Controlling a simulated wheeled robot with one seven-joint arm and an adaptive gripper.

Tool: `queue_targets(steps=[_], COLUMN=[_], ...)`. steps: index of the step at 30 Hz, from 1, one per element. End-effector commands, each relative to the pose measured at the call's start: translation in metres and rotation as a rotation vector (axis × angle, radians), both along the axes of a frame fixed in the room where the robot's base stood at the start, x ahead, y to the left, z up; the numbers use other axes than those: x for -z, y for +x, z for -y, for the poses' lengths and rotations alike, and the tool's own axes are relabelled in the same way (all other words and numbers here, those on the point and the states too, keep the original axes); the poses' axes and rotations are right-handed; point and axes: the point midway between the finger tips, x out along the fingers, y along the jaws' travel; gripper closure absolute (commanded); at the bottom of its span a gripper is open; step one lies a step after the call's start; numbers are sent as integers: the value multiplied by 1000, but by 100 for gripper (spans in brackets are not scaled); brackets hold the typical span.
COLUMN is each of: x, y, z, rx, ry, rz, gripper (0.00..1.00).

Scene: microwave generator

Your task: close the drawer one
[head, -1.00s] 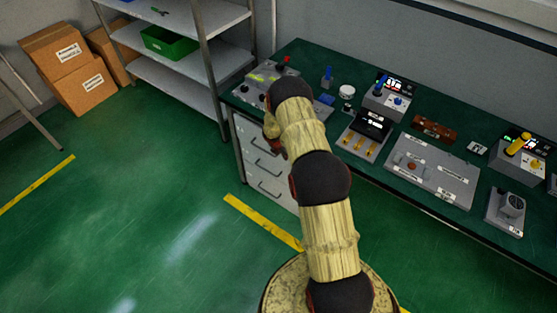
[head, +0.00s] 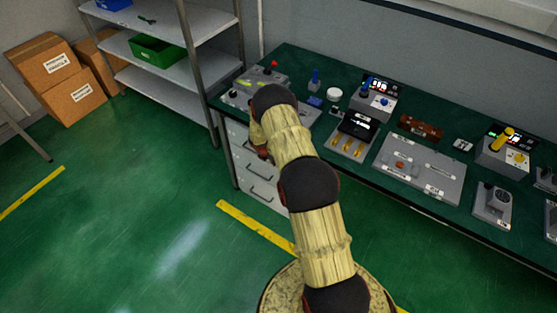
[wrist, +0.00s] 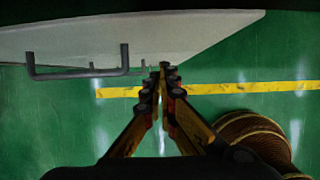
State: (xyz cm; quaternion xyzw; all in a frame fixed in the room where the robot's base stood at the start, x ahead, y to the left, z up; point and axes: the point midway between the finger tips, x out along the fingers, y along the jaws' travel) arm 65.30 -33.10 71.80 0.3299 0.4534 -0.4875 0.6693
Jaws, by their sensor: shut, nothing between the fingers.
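A white drawer unit (head: 238,158) with dark bar handles stands under the left end of the green workbench in the head view. My arm covers its upper right part, so I cannot tell how far the top drawer stands out. No number shows on the fronts. In the wrist view a pale drawer panel (wrist: 205,38) spans the top, with a dark bar handle (wrist: 78,72) at its left. My gripper (wrist: 161,68) is shut and empty, its tips at the panel's lower edge, right of the handle. I cannot tell whether they touch.
The green workbench (head: 345,185) carries several control devices. A metal shelf (head: 160,75) with a green bin stands left of it, and cardboard boxes (head: 60,75) stand farther left. Open green floor (head: 110,230) with yellow lines lies in front.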

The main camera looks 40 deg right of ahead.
Motion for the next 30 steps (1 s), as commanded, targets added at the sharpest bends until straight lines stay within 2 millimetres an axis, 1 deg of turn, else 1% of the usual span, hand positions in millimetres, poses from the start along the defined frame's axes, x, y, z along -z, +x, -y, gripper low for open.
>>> queue_targets(steps=[1, 3, 6, 9, 13, 19, 26, 30], x=[1, -21, -42, -60, -78, -91, -92, -92], y=[3, 1, -3, -6, -8, -10, -11, -13], z=[-12, -14, -22, -30, -37, -42, -43, -42], rx=[-4, -2, -1, 0, -1, -1, 3, 70], ry=[0, -1, -1, 0, 0, 1, 1, 6], rz=[0, 2, 1, 0, 0, -2, -1, 17], gripper=[100, 100, 100, 100, 100, 100, 100, 100])
